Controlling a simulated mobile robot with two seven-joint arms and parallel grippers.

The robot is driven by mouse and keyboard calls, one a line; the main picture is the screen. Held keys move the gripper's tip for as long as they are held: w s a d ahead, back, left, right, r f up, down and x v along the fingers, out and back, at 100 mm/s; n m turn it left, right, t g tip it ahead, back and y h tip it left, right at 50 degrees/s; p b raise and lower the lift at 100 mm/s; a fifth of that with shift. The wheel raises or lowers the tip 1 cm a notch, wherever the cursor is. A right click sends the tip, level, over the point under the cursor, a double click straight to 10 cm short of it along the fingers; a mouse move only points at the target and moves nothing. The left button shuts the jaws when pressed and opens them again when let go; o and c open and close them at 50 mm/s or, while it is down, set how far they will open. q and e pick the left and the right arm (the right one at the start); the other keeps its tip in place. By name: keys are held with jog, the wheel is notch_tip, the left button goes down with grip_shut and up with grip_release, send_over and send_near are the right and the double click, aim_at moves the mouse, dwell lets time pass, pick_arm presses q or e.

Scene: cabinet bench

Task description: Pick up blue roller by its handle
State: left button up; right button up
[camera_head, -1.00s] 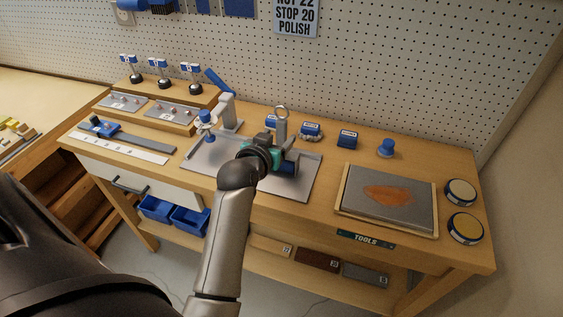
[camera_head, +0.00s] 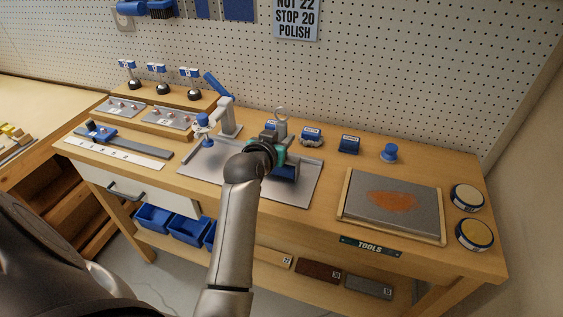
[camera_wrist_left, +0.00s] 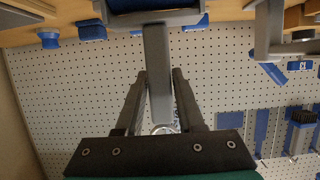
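The blue roller (camera_head: 285,173) stands upright at the grey tray (camera_head: 302,191), its grey handle pointing up with a ring at the top. My left gripper (camera_head: 273,150) is at the handle, partly hidden by its own wrist. In the left wrist view, which looks upside down, the grey handle (camera_wrist_left: 157,75) lies between the two dark fingers, close against both, and the blue roller body (camera_wrist_left: 155,5) is cut off at the top edge. The fingers look shut on the handle; any small gap is hard to judge. My right gripper is not in view.
A grey stand (camera_head: 228,118) with a blue-topped piece is just left of the roller. Blue blocks (camera_head: 348,144) and a blue knob (camera_head: 389,153) are behind and right. A framed plate (camera_head: 412,202) with an orange patch and round tins (camera_head: 468,196) fill the right side.

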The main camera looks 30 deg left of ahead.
pick_arm(q)
grip_shut()
dwell(0.9)
